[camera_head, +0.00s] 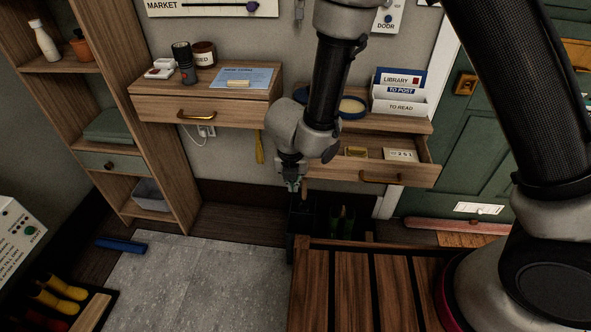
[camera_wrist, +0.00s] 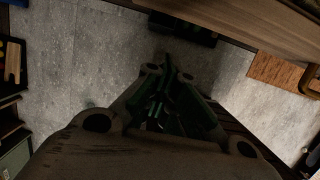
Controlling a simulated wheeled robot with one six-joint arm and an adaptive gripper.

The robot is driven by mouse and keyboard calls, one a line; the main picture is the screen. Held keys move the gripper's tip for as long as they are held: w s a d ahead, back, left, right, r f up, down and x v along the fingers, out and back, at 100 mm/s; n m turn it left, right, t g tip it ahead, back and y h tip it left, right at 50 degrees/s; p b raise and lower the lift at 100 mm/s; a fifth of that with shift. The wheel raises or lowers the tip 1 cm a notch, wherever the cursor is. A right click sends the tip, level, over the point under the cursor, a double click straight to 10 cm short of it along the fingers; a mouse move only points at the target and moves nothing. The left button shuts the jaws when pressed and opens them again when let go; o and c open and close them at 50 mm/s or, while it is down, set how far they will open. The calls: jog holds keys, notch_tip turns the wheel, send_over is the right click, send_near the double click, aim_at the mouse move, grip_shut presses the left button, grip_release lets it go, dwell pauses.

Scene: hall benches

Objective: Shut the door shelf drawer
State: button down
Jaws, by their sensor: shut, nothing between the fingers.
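The door shelf drawer (camera_head: 372,172) is pulled open under the right-hand wall shelf (camera_head: 414,124), beside the green door. Its wooden front has a brass handle (camera_head: 381,177). Inside lie a small yellow item (camera_head: 356,152) and a white card with figures (camera_head: 400,155). My gripper (camera_head: 291,184) is shut and empty, pointing down just left of the drawer's left end and around the height of its front. In the wrist view my gripper (camera_wrist: 166,68) shows over the floor, with a wooden panel (camera_wrist: 235,30) across the top right. My arm hides part of the shelf and drawer's left side.
Another wall shelf with a shut drawer (camera_head: 205,112) is to the left. A letter rack (camera_head: 402,95) stands on the right shelf. A slatted bench (camera_head: 345,290) is in front, with a dark bin-like container (camera_head: 330,215) behind it. Grey floor (camera_head: 195,280) is open at left.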

jog(key=shift+w, duration=2)
jog(key=shift+w+d, duration=0.1)
jog(key=shift+w, duration=0.05)
